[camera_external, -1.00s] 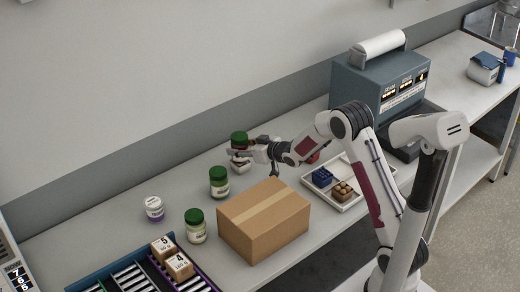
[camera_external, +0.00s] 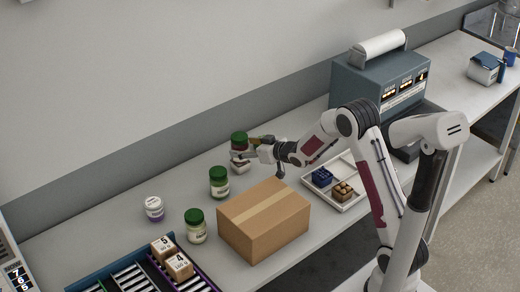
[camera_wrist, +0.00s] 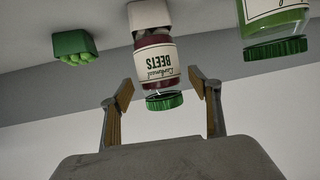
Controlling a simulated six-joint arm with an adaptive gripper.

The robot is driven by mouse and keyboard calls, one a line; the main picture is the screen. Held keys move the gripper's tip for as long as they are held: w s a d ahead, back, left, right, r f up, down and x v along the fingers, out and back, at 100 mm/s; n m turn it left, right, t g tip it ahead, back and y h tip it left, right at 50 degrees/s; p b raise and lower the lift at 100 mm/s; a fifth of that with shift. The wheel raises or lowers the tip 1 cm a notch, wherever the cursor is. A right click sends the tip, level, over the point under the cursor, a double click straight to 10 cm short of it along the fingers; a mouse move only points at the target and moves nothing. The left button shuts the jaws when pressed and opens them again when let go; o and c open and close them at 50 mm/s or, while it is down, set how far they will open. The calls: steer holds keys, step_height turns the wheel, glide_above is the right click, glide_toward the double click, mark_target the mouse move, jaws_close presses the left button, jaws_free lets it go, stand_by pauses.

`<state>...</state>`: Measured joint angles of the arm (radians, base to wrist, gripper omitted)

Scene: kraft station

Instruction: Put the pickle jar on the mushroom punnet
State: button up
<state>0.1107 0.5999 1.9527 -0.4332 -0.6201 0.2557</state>
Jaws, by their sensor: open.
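A jar labelled beets (camera_wrist: 152,58), dark red with a green lid, stands upright on a white punnet (camera_wrist: 142,14) that looks like the mushroom punnet; the wrist view is upside down. The beets jar shows in the external view (camera_external: 239,138), the punnet below it (camera_external: 240,168). My gripper (camera_wrist: 161,78) is open, its fingers to either side of the jar in the wrist view; contact cannot be told. A green-lidded jar (camera_wrist: 275,30) with green contents, perhaps the pickle jar, is at upper right. Two green-lidded jars (camera_external: 219,182) (camera_external: 195,226) stand in the external view.
A cardboard box (camera_external: 263,220) stands in front of the jars. A white tub (camera_external: 154,209) stands at left. A green punnet (camera_wrist: 74,46) of green items sits beside the beets jar. A divided tray (camera_external: 350,203) lies at right. Rollers (camera_external: 130,278) line the front left.

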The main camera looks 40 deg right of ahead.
steer(key=v, duration=0.9)
steer(key=shift+s, duration=0.15)
steer(key=shift+d, duration=0.1)
stand_by(0.5)
steer(key=s+d+r+m+g+h, duration=0.15)
steer(key=s+r, duration=0.25)
steer(key=s, duration=0.4)
steer(key=s+r+g+h, duration=0.2)
steer(key=s+r, duration=0.2)
steer(key=s, duration=0.5)
steer(key=s+a+g, duration=0.2)
steer(key=s, duration=0.9)
steer(key=s+a+g+y, duration=0.1)
steer(key=s+a+g, duration=0.1)
steer(key=s, duration=1)
steer(key=shift+s+a, duration=0.15)
steer(key=shift+s, duration=0.05)
